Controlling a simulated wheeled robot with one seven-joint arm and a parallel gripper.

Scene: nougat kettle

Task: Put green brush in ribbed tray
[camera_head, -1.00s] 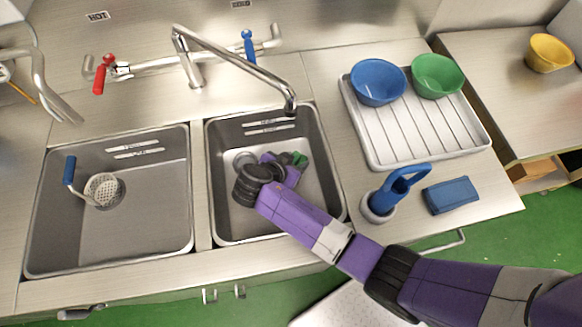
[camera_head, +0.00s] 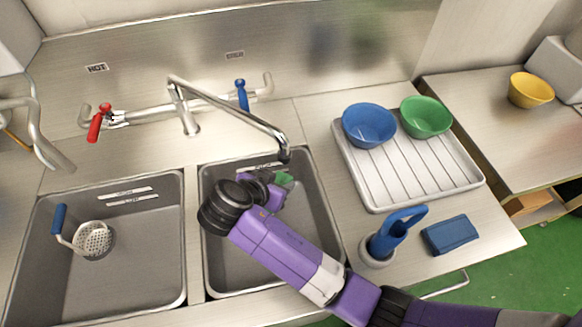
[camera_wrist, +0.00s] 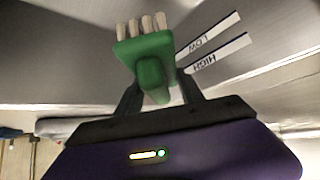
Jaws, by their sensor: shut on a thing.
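The green brush (camera_wrist: 150,65) shows in the wrist view between the two dark fingers of my gripper (camera_wrist: 158,88). The gripper is shut on its green body, and pale bristle tufts point away toward the top. In the head view my gripper (camera_head: 277,190) is over the right sink, and a bit of the green brush (camera_head: 284,179) shows past it; the rest is hidden by my arm. The ribbed tray (camera_head: 412,168) is white and lies on the counter right of the sink. A blue bowl (camera_head: 369,125) and a green bowl (camera_head: 426,117) sit at its back edge.
The faucet spout (camera_head: 245,118) hangs over the back of the right sink (camera_head: 310,225), close to my gripper. A blue-handled item in a round holder (camera_head: 378,250) and a blue block (camera_head: 450,235) stand in front of the tray. The tray's front ribs are clear.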

